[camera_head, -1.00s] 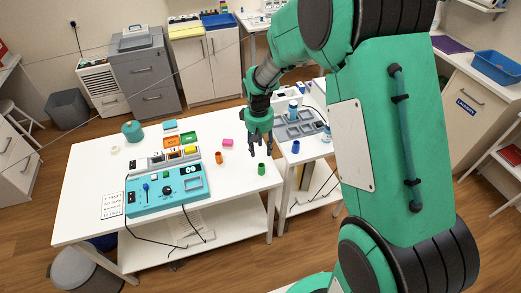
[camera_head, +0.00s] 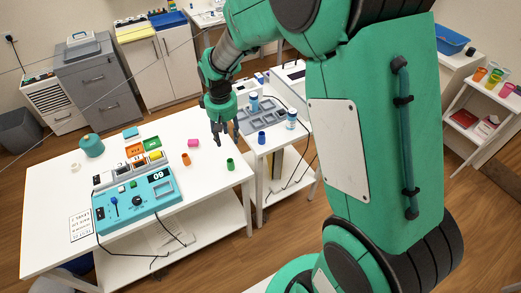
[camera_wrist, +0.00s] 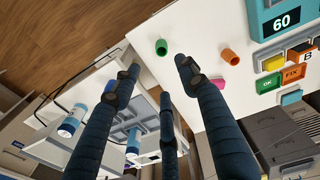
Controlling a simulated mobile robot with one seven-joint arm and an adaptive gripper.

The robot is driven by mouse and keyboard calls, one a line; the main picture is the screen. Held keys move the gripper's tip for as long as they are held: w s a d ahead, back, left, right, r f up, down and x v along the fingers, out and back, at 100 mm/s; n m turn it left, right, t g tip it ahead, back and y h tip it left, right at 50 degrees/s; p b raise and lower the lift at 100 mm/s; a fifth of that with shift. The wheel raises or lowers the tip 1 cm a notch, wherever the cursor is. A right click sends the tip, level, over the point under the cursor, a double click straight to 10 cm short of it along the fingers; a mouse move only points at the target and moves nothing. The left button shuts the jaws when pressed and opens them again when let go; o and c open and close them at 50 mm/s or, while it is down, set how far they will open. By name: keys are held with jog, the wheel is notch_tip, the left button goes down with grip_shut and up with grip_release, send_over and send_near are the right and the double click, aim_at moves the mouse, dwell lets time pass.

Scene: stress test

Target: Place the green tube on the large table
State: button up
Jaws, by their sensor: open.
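The green tube (camera_head: 230,164) stands upright near the right end of the large white table (camera_head: 190,219). It also shows in the wrist view (camera_wrist: 161,47), near the table edge. My gripper (camera_head: 217,140) is open and empty above the table's right end, up and to the left of the tube in the head view. In the wrist view my spread fingers (camera_wrist: 158,75) have nothing between them, and the tube appears beyond the fingertips, apart from them.
An orange tube (camera_head: 186,159), a pink block (camera_head: 193,143) and a teal control box (camera_head: 139,195) share the table. A smaller white table alongside holds a blue tube (camera_head: 262,137), a grey tray (camera_head: 279,115) and a blue-white bottle (camera_head: 291,119).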

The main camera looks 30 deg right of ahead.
jog(key=s+r+t, duration=0.1)
jog(key=s+r, duration=0.5)
jog(key=r, duration=0.5)
jog(key=s+a+r+m+t, duration=0.1)
jog(key=s+r, duration=0.5)
jog(key=s, duration=0.6)
jog(key=s+r+m+t, duration=0.1)
jog(key=s+r+t, duration=0.1)
jog(key=s+r, duration=0.4)
jog(key=s, duration=0.5)
jog(key=shift+s+a+m+t, duration=0.3)
jog(key=shift+s+a+t, duration=0.1)
